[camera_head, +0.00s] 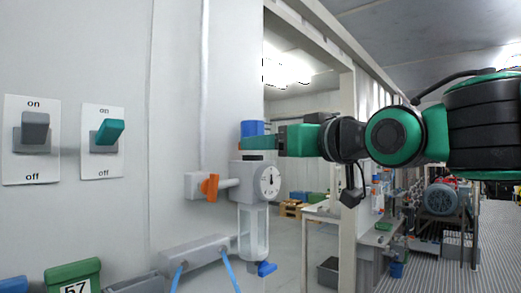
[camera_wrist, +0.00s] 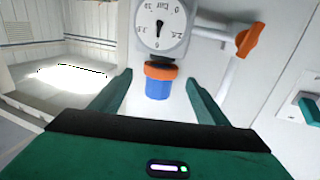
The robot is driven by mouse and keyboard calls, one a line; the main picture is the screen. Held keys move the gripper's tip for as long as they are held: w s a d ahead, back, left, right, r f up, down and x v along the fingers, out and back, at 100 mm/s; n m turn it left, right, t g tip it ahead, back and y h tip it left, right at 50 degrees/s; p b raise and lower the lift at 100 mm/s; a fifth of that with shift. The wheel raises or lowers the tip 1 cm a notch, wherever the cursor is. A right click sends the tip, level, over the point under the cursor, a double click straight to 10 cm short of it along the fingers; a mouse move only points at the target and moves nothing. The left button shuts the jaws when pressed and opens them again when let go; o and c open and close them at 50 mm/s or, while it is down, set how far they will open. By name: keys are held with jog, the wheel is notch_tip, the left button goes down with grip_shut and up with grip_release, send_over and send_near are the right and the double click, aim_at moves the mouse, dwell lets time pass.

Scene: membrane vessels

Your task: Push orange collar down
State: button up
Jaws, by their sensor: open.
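The orange collar (camera_wrist: 160,72) shows in the wrist view as a ring between the blue knob (camera_wrist: 157,90) and the dark neck of the gauge unit. My gripper (camera_wrist: 158,78) is open, with one green finger on each side of the collar and knob. Gaps show between the fingers and the collar. In the head view my gripper (camera_head: 258,143) reaches in level from the right, just above the grey gauge body (camera_head: 246,175). The blue knob (camera_head: 253,127) rises above the fingers there, and the collar is hidden behind them.
A round dial gauge (camera_head: 269,181) faces the room. An orange valve handle (camera_head: 210,187) sticks out at its left. A clear bowl with a blue tap (camera_head: 266,268) hangs below. Two wall switches, grey (camera_head: 34,131) and teal (camera_head: 109,131), are farther left. A doorway opens behind.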

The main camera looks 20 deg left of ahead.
jog(key=shift+x, duration=2.65)
